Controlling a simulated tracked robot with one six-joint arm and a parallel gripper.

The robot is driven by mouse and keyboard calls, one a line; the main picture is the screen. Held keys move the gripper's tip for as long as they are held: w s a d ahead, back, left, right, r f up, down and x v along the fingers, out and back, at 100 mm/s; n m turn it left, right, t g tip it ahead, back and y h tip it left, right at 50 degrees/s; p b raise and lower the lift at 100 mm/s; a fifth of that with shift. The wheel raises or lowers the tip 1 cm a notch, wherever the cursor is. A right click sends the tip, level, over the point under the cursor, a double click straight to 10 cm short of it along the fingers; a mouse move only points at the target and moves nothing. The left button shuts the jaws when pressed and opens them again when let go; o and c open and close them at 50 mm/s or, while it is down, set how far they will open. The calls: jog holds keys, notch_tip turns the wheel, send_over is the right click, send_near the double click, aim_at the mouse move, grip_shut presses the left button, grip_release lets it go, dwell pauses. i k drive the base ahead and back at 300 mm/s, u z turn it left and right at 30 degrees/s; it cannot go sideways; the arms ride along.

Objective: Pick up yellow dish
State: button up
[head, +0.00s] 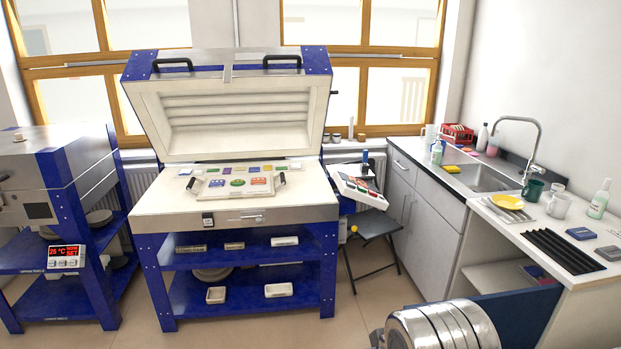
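The yellow dish (507,202) is a small round shallow dish. It sits on the counter at the right, just in front of the sink (482,178), on or beside a pale item that I cannot make out. A dark green mug (533,190) stands close behind it to the right. No fingertips of my gripper show in the head view, so I cannot see where it is relative to the dish.
A white mug (558,205), a soap bottle (599,199) and a black ribbed mat (559,250) are on the counter near the dish. The tall faucet (535,140) rises behind. The open kiln (235,205) stands at centre, with a folding stool (372,226) between it and the counter.

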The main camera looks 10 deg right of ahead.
aim_at(508, 203)
jog(key=u, duration=0.1)
jog(key=i, duration=2.05)
jog(key=z, duration=0.65)
jog(key=i, duration=0.55)
jog(key=z, duration=0.85)
jog(key=i, duration=0.95)
jog(key=z, duration=0.55)
